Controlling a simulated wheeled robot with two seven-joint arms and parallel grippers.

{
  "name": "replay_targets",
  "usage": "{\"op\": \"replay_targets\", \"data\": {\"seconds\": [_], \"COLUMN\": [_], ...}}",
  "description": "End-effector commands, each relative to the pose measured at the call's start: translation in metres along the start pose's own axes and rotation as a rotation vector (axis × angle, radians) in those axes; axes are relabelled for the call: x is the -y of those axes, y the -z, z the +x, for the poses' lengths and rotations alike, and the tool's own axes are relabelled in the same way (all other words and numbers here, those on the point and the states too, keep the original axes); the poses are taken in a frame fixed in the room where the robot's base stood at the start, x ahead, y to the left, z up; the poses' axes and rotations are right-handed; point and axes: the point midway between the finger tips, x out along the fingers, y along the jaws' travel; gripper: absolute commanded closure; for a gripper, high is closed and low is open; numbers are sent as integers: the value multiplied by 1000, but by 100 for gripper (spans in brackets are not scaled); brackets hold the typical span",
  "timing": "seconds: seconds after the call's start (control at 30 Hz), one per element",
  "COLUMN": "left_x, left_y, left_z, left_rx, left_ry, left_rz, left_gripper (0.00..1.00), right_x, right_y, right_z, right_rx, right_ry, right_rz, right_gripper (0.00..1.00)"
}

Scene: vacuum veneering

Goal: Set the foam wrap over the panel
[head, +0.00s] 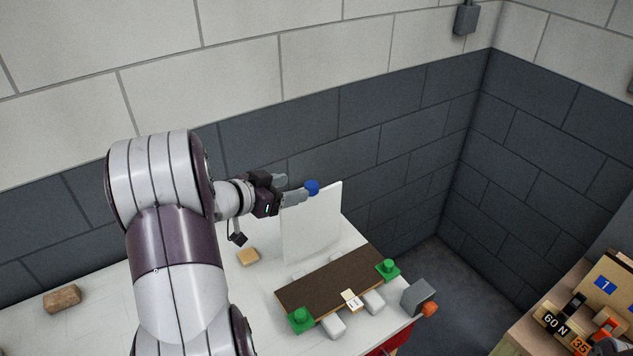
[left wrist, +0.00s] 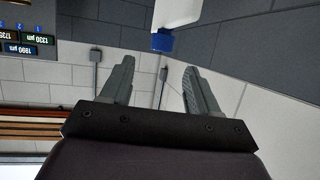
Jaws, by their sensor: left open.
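The foam wrap appears to be the white sheet (head: 312,232) standing upright behind the panel, with a blue knob (head: 312,187) at its top edge. The panel (head: 335,281) is a dark brown board lying flat on pale blocks, with a green piece at each end. My left gripper (head: 297,196) is open beside the blue knob. In the left wrist view, the blue knob (left wrist: 162,42) and a bit of white sheet (left wrist: 178,12) show beyond the open fingers (left wrist: 157,78), with nothing between them. My right gripper is not in view.
The white table (head: 225,300) carries a small tan block (head: 248,257) and a brown block (head: 62,299). A grey box with an orange knob (head: 430,309) is at the right edge. A wooden bench with labelled items (head: 520,345) stands at lower right. Walls close in behind.

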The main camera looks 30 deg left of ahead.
Motion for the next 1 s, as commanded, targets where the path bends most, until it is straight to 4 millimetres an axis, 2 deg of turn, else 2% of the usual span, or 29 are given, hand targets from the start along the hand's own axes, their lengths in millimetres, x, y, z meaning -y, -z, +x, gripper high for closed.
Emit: {"op": "replay_targets", "data": {"seconds": [0.1,0.3,0.43,0.67,0.7,0.87,0.9,1.0], "left_x": [-2,-1,0,0,0,0,0,0], "left_y": [1,0,0,0,0,0,0,0], "left_z": [32,70,80,82,81,81,81,82], "left_rx": [3,2,2,2,2,2,2,1], "left_ry": [-5,-2,1,2,2,2,2,3], "left_rz": [0,1,1,1,1,1,1,2], "left_gripper": [39,39,39,39,43,95,100,100], "right_x": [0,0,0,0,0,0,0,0], "right_y": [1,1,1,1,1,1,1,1], "right_z": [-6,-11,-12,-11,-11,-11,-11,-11], "right_rx": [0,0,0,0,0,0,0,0], "right_ry": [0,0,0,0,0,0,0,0], "right_rz": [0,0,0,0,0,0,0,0], "right_gripper": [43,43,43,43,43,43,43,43]}}
